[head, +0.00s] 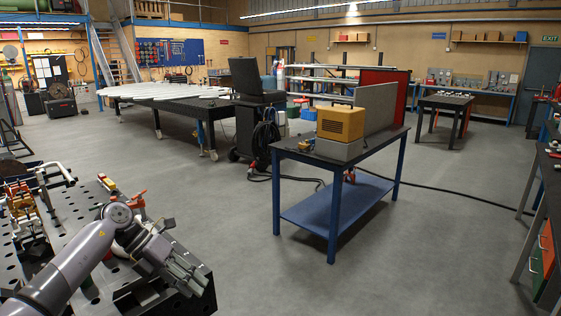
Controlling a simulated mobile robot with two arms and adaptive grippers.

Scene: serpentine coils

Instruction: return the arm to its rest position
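My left arm comes in from the lower left, and its grey gripper (192,277) is over the near corner of a black perforated fixture table (75,240). The fingers point to the lower right. They are small and dark here, so I cannot tell whether they are open or shut. I see no object clearly held in them. My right gripper is out of view.
Clamps (107,183) and a white bent tube (52,176) are on the fixture table left of my gripper. A blue-framed table (340,160) with a yellow machine (341,123) stands ahead. Grey floor (235,220) between them is clear. Drawers (543,258) stand at right.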

